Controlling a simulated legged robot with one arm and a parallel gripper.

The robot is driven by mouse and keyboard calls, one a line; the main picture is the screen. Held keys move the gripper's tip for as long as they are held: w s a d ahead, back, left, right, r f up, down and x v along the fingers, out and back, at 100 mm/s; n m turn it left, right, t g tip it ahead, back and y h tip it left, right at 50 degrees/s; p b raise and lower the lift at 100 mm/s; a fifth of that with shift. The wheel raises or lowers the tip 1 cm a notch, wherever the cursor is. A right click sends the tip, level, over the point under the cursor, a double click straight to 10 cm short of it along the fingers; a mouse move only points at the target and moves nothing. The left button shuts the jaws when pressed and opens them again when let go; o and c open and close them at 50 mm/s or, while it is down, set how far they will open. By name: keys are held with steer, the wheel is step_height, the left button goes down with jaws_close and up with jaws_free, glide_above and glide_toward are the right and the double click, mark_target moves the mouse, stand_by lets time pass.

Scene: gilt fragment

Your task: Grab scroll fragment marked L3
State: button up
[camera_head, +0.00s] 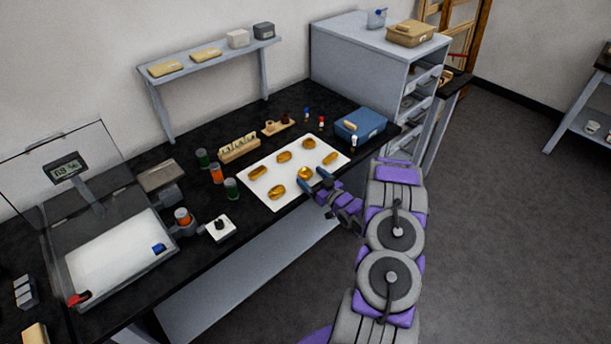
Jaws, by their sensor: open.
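Several small golden-brown fragments lie apart on a white sheet (262,188) on the black bench. They include a back-left fragment (257,173), a back-middle one (284,157), a back-right one (309,143), a right one (330,158) and a front-left one (277,191). Another golden fragment (304,174) lies between or just beyond the fingertips of my gripper (313,180). My gripper is open, with its two blue-grey fingers at the sheet's front right edge. I cannot tell whether it touches the fragment. The markings are too small to read, so I cannot tell which is L3.
A blue box (360,126) stands right of the sheet. Jars with green and orange bands (216,173) and a rack of labelled pieces (239,148) stand to its left and behind. A clear-lidded white tray (115,250) fills the left bench. A drawer cabinet (370,60) stands at the back right.

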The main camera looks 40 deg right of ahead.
steer(key=shift+w, duration=1)
steer(key=c, duration=1.1)
steer(key=shift+r, duration=0.1)
